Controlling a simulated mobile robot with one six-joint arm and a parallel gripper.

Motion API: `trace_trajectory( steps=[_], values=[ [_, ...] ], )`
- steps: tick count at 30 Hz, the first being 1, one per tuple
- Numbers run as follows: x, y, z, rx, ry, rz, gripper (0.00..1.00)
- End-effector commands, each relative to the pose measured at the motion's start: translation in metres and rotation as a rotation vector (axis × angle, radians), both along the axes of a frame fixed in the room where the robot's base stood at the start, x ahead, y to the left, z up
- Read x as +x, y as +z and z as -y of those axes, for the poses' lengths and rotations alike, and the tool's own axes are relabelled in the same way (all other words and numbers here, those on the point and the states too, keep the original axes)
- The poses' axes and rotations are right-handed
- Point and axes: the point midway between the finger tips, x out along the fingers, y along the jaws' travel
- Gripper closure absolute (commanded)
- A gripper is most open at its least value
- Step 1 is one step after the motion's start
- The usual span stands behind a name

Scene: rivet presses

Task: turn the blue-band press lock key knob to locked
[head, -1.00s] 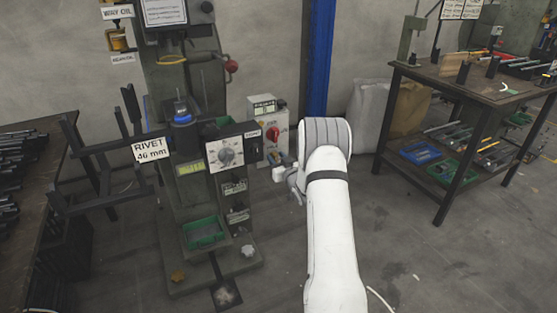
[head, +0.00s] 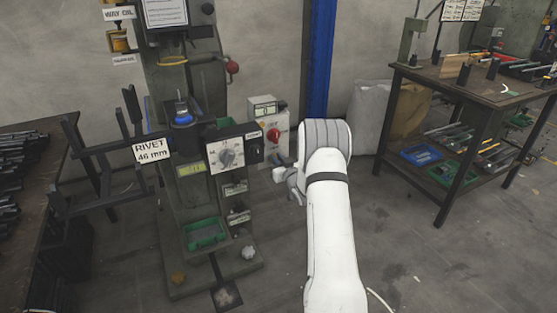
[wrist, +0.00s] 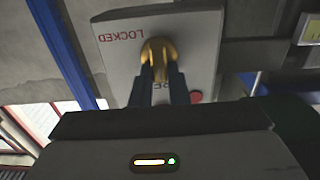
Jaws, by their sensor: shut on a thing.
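The press (head: 160,90) with a blue band (head: 183,117) stands left of centre in the head view. In the wrist view, the brass lock key knob (wrist: 160,50) sits on a pale plate (wrist: 200,45). The plate reads LOCKED upside down at upper left, and a partly covered word shows below the knob. My gripper's two dark fingers (wrist: 160,78) are shut on the knob from either side. In the head view my gripper (head: 283,174) is small, at the right side of the press; the knob cannot be made out there. The knob's exact pointing direction is hard to tell.
A grey box with a red knob (head: 273,135) stands behind my gripper. A dial panel (head: 228,153) is to its left. A blue post (head: 319,60) rises behind. A workbench (head: 470,90) stands at right and a dark table (head: 35,140) at left. The floor at front right is clear.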

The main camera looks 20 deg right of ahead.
Motion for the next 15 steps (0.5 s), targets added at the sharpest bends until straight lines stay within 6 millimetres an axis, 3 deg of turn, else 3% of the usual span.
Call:
trace_trajectory(
  steps=[8, 15],
  values=[
    [-0.0001, -0.0001, 0.0022, 0.085, -0.005, -0.002, 1.00],
    [0.0002, -0.0005, 0.0049, 0.266, -0.004, -0.008, 1.00]
  ],
)
